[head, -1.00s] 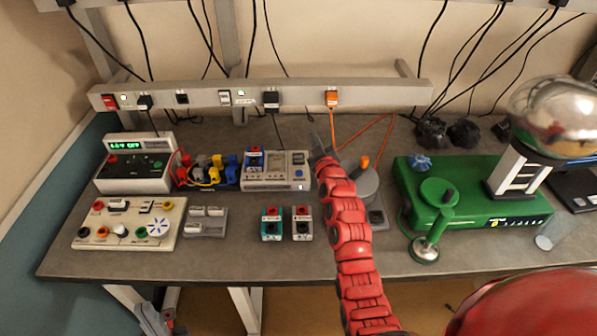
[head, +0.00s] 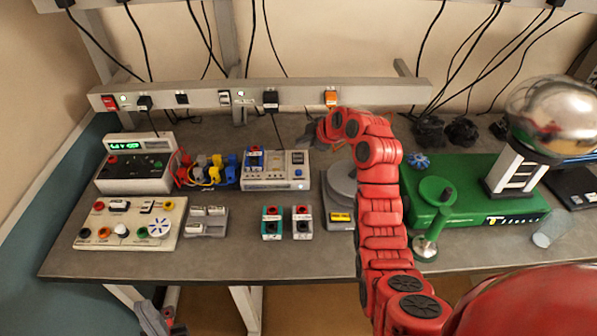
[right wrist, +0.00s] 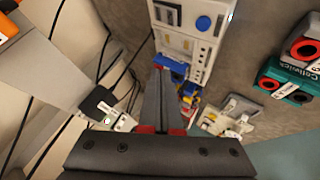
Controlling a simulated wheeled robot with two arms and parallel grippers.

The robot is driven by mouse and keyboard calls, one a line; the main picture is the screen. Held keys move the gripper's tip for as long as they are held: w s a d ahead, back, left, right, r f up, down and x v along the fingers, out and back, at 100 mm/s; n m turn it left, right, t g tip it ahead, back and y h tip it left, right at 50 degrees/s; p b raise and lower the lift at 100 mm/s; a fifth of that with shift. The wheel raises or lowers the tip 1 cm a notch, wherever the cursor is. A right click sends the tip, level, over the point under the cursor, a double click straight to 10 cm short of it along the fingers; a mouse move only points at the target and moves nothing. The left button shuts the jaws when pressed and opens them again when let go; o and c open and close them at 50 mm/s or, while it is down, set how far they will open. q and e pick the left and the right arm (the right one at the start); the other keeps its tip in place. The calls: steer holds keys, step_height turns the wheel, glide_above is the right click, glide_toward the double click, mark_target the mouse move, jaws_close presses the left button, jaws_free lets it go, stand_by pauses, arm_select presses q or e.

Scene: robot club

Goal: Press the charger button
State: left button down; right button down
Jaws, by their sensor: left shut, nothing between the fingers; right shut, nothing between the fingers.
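My right gripper (head: 311,134) is shut and empty, beyond the charger's back right corner and apart from the button. Its dark fingers (right wrist: 163,82) point toward the charger. My left gripper (head: 153,318) is shut and low, in front of the bench.
A power strip (head: 205,98) with plugs and cables runs behind the charger. A tray of coloured connectors (head: 222,172) is left of it, and a red-topped and a teal block (head: 271,225) stand in front. A round grey device (head: 338,187) is under my right arm.

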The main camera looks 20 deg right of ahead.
glide_above(299, 172)
steer(key=f, duration=0.6)
steer(key=shift+s+d+p, duration=0.35)
steer(key=shift+s, duration=0.05)
steer(key=shift+f+b, duration=0.85)
steer(key=shift+b, duration=0.05)
steer(key=shift+w+f+b, duration=0.1)
steer(key=shift+f+b, duration=0.55)
steer(key=shift+r, duration=0.15)
steer(key=shift+f+b, duration=0.5)
steer(key=shift+b, duration=0.45)
